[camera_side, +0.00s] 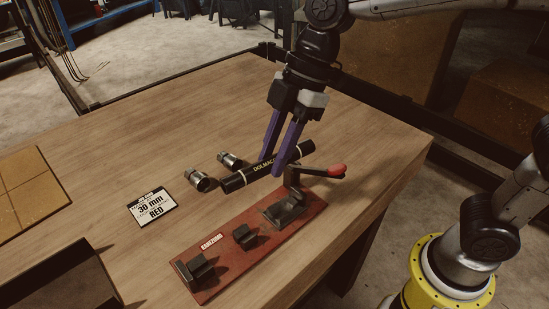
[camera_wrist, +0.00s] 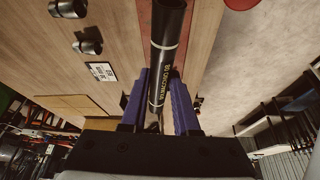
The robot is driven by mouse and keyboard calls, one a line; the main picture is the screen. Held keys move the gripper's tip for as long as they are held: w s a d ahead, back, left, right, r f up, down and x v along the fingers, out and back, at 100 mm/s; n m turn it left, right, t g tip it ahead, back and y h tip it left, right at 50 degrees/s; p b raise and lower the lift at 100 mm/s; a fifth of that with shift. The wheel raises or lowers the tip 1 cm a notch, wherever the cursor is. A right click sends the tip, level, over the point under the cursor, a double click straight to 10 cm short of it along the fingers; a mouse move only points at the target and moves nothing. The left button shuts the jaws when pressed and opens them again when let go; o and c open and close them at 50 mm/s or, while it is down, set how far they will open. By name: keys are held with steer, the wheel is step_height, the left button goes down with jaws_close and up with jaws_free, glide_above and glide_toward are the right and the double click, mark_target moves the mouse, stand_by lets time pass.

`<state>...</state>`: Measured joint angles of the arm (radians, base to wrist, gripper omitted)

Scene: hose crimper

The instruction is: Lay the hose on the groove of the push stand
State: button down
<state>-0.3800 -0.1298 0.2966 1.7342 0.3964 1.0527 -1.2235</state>
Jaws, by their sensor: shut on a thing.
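The hose (camera_side: 236,181) is a black tube with white lettering and pale bands. My gripper (camera_side: 277,166) has purple fingers and is shut on the hose, which also shows between the fingers in the wrist view (camera_wrist: 167,40). The push stand has a red base (camera_side: 240,273) with dark metal blocks; a grooved block (camera_side: 245,236) is in its middle and another (camera_side: 195,272) at its near left end. A lever with a red knob (camera_side: 337,170) is at its far right end. The hose is beside the stand's far side; whether it touches the table is unclear.
Two metal fittings (camera_side: 199,180) (camera_side: 229,160) lie on the table left of the hose. A label card (camera_side: 152,206) reads 30 mm RED. A dark tray (camera_side: 62,276) and a tan board (camera_side: 30,184) are at the left. The far table area is clear.

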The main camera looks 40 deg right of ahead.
mark_target(245, 169)
steer(key=a, duration=0.3)
steer(key=w+a, duration=0.1)
steer(key=a, duration=0.1)
steer(key=shift+a+f, duration=0.1)
steer(key=shift+f, duration=0.25)
steer(key=shift+n+g, duration=0.4)
steer(key=shift+n, duration=0.3)
steer(key=shift+s+x, duration=0.25)
steer(key=shift+x, duration=1.45)
steer(key=shift+s+x, duration=0.25)
steer(key=shift+x, duration=1.4)
steer(key=shift+s+x, duration=0.25)
steer(key=shift+x, duration=1.45)
steer(key=shift+a+f, duration=0.2)
steer(key=shift+f, duration=0.25)
steer(key=c, duration=0.6)
jaws_free()
steer(key=shift+r, duration=4)
